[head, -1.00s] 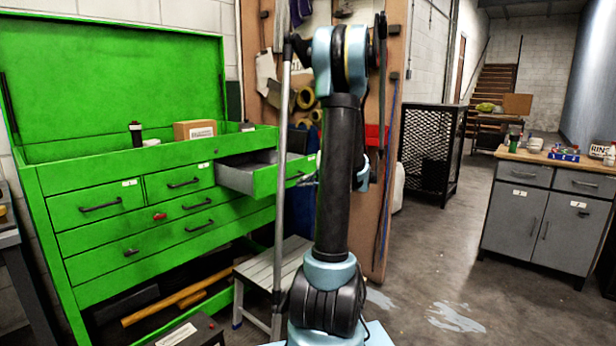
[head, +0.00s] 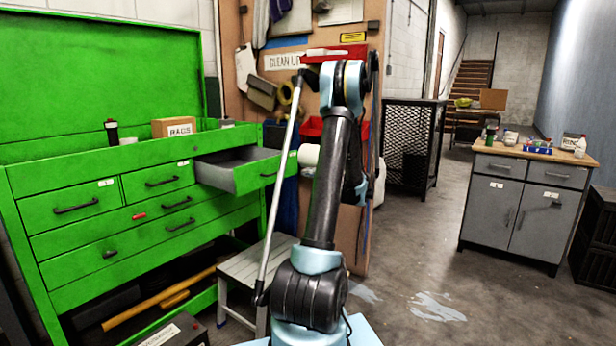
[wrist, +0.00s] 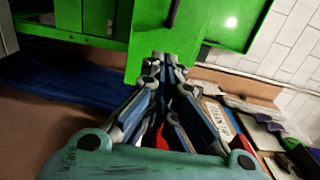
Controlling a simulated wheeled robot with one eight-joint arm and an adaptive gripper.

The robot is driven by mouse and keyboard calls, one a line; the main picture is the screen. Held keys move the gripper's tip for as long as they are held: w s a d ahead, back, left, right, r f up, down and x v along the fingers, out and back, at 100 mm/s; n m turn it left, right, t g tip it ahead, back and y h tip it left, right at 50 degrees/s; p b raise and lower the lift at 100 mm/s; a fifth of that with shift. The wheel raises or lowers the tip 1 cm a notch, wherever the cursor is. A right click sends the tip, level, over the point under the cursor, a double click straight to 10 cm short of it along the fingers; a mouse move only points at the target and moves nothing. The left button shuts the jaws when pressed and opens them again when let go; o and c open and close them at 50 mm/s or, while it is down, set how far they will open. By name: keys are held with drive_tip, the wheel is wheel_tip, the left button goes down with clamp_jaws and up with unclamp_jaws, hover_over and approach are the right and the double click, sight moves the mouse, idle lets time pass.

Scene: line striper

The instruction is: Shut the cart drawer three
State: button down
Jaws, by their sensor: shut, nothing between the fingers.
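The green tool cart (head: 50,150) stands at the left in the head view. Its top right drawer (head: 240,173) is pulled out, with its grey inside showing; the other drawers look shut. My arm rises to the right of this drawer, and my gripper cannot be made out in the head view. In the wrist view my gripper (wrist: 165,62) is shut and empty. Its fingertips lie over the lower part of a green panel (wrist: 145,55) with a dark handle, which looks like the open drawer's front. I cannot tell whether they touch it.
A grey step stool (head: 245,270) stands in front of the cart, close to my arm. A tool board (head: 340,235) is behind my arm. A grey cabinet (head: 510,205) with bottles on top is at the right. The floor between is clear.

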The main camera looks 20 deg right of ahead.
sight(285, 167)
drive_tip(key=x, duration=1.1)
drive_tip(key=shift+d, duration=0.15)
